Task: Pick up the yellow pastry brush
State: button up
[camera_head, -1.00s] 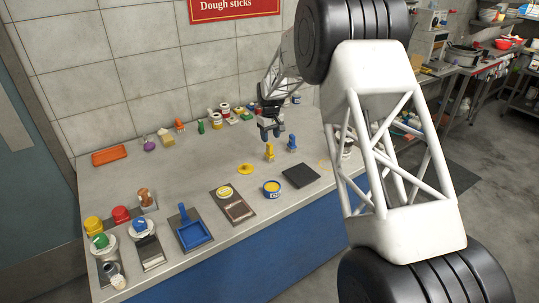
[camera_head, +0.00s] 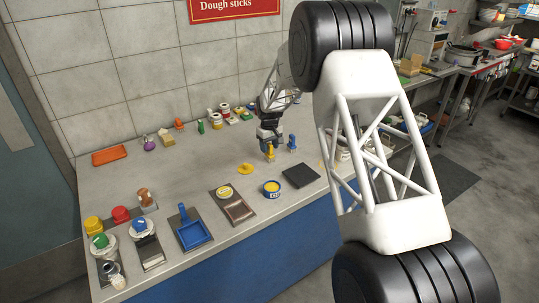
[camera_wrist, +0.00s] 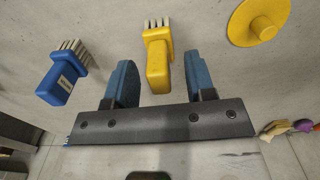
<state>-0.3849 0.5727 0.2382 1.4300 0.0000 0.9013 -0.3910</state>
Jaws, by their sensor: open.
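The yellow pastry brush (camera_wrist: 158,62) shows in the wrist view between the two blue fingers of my gripper (camera_wrist: 158,80), with pale bristles pointing away toward the top of the picture. The fingers are apart, with a gap on each side of its handle. In the head view the yellow brush (camera_head: 270,154) stands on the counter, its upper part close under my gripper (camera_head: 268,147). A blue brush (camera_wrist: 64,74) is left of my gripper in the wrist view; it also stands right of the yellow one in the head view (camera_head: 292,142).
A yellow round lid-like piece (camera_wrist: 258,19) lies on the counter at upper right in the wrist view. In the head view a yellow tub (camera_head: 271,188) and a dark square plate (camera_head: 300,175) are in front of the brushes. Small jars (camera_head: 225,111) stand along the wall behind.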

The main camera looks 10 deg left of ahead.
jog(key=shift+f, duration=0.85)
grip_shut()
jog(key=shift+r, duration=5)
